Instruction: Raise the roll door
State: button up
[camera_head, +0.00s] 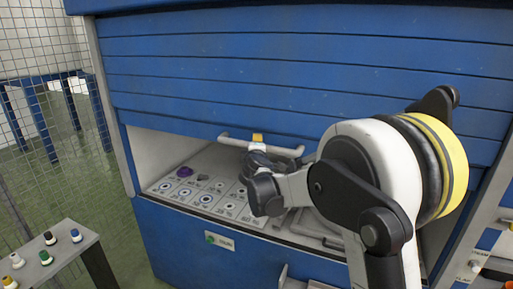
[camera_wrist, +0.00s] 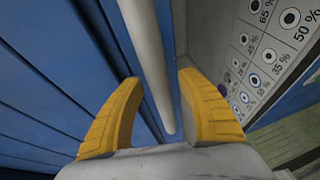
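The roll door (camera_head: 300,60) is blue and slatted. It is partly up, with an opening below its lower edge. A pale handle bar (camera_head: 283,151) runs along that lower edge. My gripper (camera_head: 257,139) is at the bar, left of its middle in the head view. In the wrist view, the two yellow fingers of my gripper (camera_wrist: 158,82) are spread, one on each side of the bar (camera_wrist: 150,55). Gaps show between the bar and both fingers, so it is not clamped. My arm hides part of the door's right side and the opening.
Behind the opening is a white panel (camera_head: 205,200) with printed round marks and percentages. Below it is the blue cabinet front (camera_head: 180,235). A small table (camera_head: 62,255) with several coloured knobs stands at the lower left, near a wire mesh fence (camera_head: 45,120).

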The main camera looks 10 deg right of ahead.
jog(key=v, duration=1.2)
